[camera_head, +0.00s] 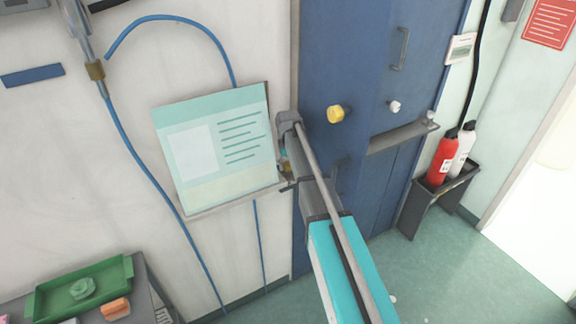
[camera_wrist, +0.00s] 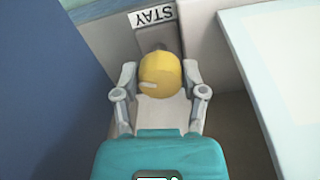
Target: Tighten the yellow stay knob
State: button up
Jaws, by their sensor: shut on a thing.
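The yellow stay knob (camera_wrist: 158,76) is round and shows in the wrist view, below a white label (camera_wrist: 153,16) that reads STAY. My gripper (camera_wrist: 159,80) has one finger on each side of the knob and is shut on it. In the head view, my gripper (camera_head: 286,172) is at the right edge of the tilted board, beside the blue door frame. The knob is mostly hidden there by my arm. A different yellow knob (camera_head: 336,114) sits on the blue door, apart from my gripper.
The blue door (camera_head: 345,60) also carries a white knob (camera_head: 394,106), a handle (camera_head: 401,48) and a grey ledge (camera_head: 400,138). The tilted board (camera_head: 215,150) is close on the left. Blue hoses (camera_head: 140,160) hang on the wall. Fire extinguishers (camera_head: 441,160) stand at right.

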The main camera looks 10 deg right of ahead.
jog(key=m, duration=0.5)
jog(key=shift+a+m, duration=0.15)
jog(key=shift+m, duration=0.15)
jog(key=m, duration=0.5)
dwell(0.4)
jog(key=o, duration=1.1)
jog(key=shift+o, duration=0.2)
